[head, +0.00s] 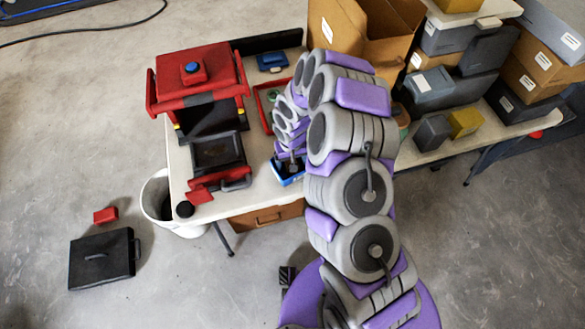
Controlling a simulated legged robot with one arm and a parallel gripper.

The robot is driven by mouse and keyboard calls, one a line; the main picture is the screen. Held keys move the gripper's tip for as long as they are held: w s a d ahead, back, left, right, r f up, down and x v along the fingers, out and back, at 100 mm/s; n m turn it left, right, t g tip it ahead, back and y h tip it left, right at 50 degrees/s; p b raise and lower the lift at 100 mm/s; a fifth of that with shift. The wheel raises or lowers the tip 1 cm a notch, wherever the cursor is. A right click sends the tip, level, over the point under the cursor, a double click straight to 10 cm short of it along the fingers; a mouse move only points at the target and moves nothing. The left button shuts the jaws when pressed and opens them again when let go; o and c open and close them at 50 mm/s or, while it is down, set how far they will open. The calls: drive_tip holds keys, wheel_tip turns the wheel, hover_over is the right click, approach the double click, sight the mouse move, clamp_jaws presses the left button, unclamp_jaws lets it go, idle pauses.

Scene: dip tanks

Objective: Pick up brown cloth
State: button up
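I cannot make out a brown cloth in the head view. My arm covers part of the table, so the cloth may be hidden. My gripper (291,165) is small and dark here, pointing down at a blue tray (289,181) near the table's front edge. Its fingers are too small and shaded to show whether they are open or shut, or whether they touch anything inside the tray.
A red and black machine (196,72) stands on the left of the white table (257,192). A red tray (266,108) and a blue box (272,62) lie behind my gripper. Cardboard boxes (385,50) stand behind my arm. A white bin (157,200) and black case (103,258) are on the floor.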

drive_tip(key=shift+r, duration=0.1)
drive_tip(key=shift+c, duration=0.3)
drive_tip(key=shift+r, duration=0.1)
drive_tip(key=c, duration=1.2)
